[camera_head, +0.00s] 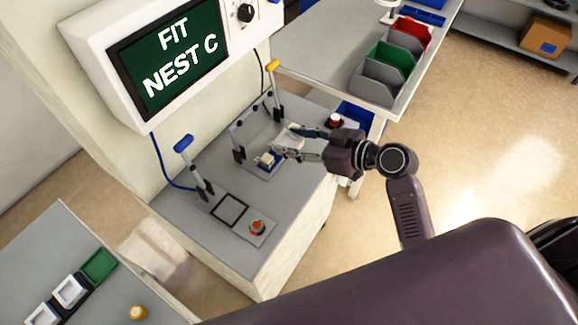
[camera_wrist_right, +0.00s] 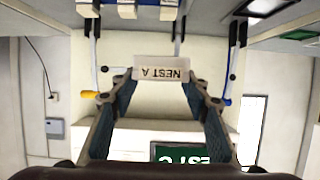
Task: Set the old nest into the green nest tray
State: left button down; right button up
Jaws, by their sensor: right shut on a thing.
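My right gripper (camera_head: 289,142) is above the rear work station on the grey bench. It is shut on the old nest, a pale plate (camera_head: 292,135) held between its two fingers. In the right wrist view the old nest (camera_wrist_right: 162,69) shows its label "NEST A" upside down between the fingertips (camera_wrist_right: 162,80). The green nest tray (camera_head: 98,266) appears to be the green recess on the side table at the lower left, far from the gripper and with nothing seen in it. My left gripper is not in view.
Two white nests (camera_head: 69,291) sit in dark holders beside the green tray. A yellow knob-like piece (camera_head: 137,312) stands nearby. Blue (camera_head: 183,144) and yellow (camera_head: 272,66) handled levers rise from the bench. A blue-and-white block (camera_head: 268,160) lies close below the gripper. Bins (camera_head: 378,88) stand at the back right.

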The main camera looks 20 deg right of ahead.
send_over(292, 176)
notch_tip(292, 176, down, 8)
jog(key=shift+r, duration=0.15)
jog(key=shift+f, duration=0.65)
notch_tip(292, 176, down, 3)
jog(key=shift+f, duration=0.15)
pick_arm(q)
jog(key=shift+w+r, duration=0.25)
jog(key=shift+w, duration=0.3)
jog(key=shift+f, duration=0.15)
pick_arm(e)
jog(key=shift+f, duration=0.1)
jog(key=shift+f, duration=0.1)
jog(key=o, duration=1.2)
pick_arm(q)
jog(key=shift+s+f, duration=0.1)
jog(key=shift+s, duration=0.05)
pick_arm(e)
jog(key=shift+o, duration=0.2)
